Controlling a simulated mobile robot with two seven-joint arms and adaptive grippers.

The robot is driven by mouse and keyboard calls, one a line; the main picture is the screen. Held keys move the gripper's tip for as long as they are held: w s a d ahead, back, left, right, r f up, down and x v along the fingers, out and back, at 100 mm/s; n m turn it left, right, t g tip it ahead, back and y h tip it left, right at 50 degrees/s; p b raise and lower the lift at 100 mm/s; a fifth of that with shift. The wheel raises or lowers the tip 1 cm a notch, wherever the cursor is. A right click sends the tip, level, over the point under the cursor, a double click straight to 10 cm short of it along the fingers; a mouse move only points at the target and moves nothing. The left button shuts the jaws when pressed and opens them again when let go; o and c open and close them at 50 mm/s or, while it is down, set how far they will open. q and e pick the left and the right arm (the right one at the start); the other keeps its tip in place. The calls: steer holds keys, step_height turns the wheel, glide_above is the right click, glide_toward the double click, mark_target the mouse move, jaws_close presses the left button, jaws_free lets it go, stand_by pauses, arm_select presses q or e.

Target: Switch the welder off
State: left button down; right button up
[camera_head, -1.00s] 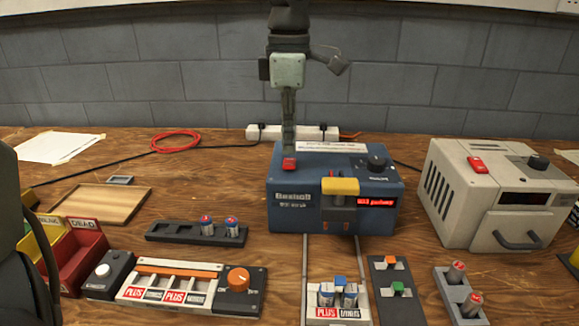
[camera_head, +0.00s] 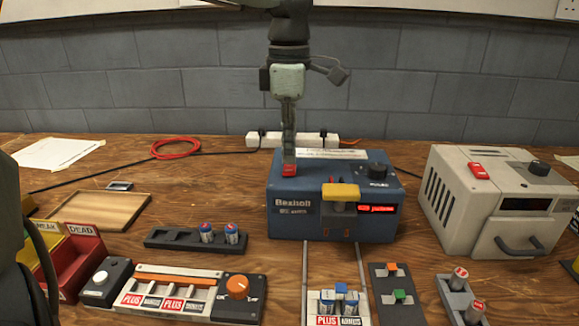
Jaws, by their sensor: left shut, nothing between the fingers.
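The blue machine (camera_head: 285,207), which I take to be the welder, stands on the wooden bench at centre. Its front has a yellow lever (camera_head: 341,190) and a lit red display (camera_head: 377,208), too small to read surely. A black knob (camera_head: 376,170) is on top at right. A red switch (camera_head: 289,168) is at its top left. My left gripper (camera_head: 289,160) points down from above, shut and empty, its tips at the red switch and partly hiding it. I cannot tell whether they press it. My right gripper is not in view.
A cream box (camera_head: 459,205) with its own red switch (camera_head: 478,172) stands at right. A white power strip (camera_head: 300,138) lies behind the machine. A charger (camera_head: 160,293), a black battery rack (camera_head: 180,238) and a red bin (camera_head: 80,262) are at left. A wooden tray (camera_head: 97,210) lies empty.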

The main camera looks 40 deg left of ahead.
mark_target(289, 170)
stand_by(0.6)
arm_select(q)
steer(key=shift+f+b, duration=0.85)
steer(key=shift+f, duration=0.25)
stand_by(0.4)
steer(key=shift+r+p, duration=2.35)
steer(key=shift+r, duration=1.2)
